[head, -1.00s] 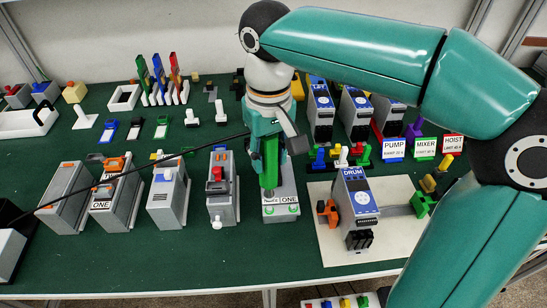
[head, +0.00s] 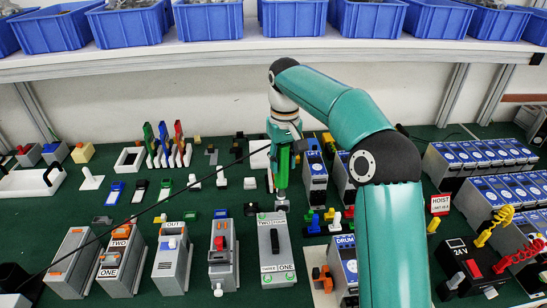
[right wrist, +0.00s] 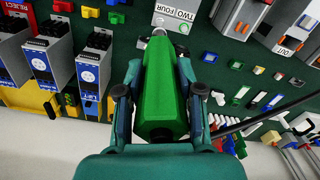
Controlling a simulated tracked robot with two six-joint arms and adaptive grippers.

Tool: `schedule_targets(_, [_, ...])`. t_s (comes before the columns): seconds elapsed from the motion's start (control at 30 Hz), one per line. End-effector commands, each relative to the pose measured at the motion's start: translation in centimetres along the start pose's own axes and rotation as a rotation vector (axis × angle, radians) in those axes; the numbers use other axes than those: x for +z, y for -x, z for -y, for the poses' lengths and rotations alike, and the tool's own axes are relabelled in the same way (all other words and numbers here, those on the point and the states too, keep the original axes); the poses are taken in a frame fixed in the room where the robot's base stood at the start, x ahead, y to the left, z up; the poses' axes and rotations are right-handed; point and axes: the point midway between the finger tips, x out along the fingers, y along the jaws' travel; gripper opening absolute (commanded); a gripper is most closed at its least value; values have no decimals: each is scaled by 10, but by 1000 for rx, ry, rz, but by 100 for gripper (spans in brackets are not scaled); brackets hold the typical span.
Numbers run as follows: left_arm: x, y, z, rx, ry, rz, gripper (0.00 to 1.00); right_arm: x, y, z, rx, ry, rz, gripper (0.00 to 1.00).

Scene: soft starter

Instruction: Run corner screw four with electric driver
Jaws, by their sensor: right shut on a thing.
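My right gripper (head: 281,150) is shut on a green electric driver (right wrist: 165,90). The driver points down at the far end of a grey box (head: 278,250) with white labels; its lower end is over the far right corner in the head view. The near label shows ONE. In the right wrist view the driver's nose (right wrist: 159,33) is close to the label reading TWO and FOUR (right wrist: 176,14). Whether the tip touches a screw cannot be told; the corner is partly hidden. My left gripper is not in view.
Other grey boxes (head: 172,258) stand in a row to the left. The DRUM unit (head: 344,262) stands close on the right. Taller blue-faced units (head: 315,172) stand behind it. Blue bins (head: 295,18) line a shelf above. A thin black rod (head: 150,208) crosses the view.

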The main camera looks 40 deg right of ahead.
Motion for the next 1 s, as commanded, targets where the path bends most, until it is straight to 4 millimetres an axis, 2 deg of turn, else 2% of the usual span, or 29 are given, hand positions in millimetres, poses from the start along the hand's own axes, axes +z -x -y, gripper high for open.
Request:
schedule_targets(0.47, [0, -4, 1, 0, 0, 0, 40, 0, -5, 0, 0, 1, -3, 3])
schedule_targets(1.0, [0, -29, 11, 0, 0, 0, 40, 0, -47, 0, 0, 1, -2, 3])
